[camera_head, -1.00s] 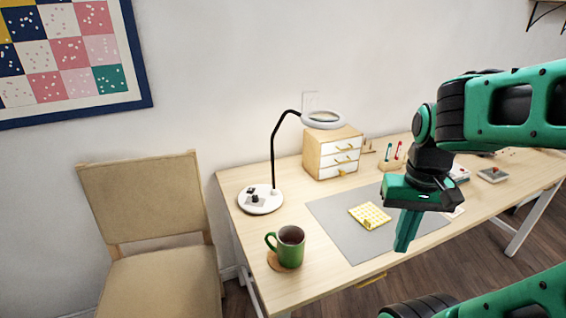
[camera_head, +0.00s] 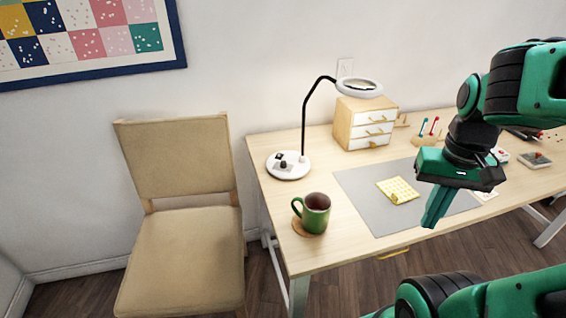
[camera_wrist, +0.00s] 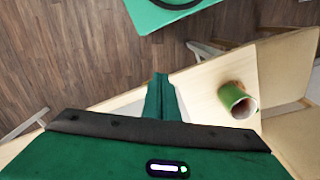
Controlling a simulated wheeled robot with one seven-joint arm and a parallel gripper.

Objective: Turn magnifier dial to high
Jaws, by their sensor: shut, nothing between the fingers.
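The magnifier lamp stands at the left back of the desk in the head view, with a round lens head (camera_head: 359,88) on a black bent stem. Its white round base (camera_head: 288,165) carries small dark knobs (camera_head: 283,160); which one is the dial, and its setting, are too small to tell. My gripper (camera_head: 432,220) is shut and empty, pointing down above the right part of the grey mat, well right of the lamp base. Its fingers (camera_wrist: 161,98) also show in the wrist view, where the lamp is not seen.
A green mug (camera_head: 315,212) stands on a coaster near the desk's left front. A yellow checked cloth (camera_head: 397,190) lies on the grey mat (camera_head: 365,205). A small drawer box (camera_head: 352,122) stands behind. A beige chair (camera_head: 185,200) is left of the desk.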

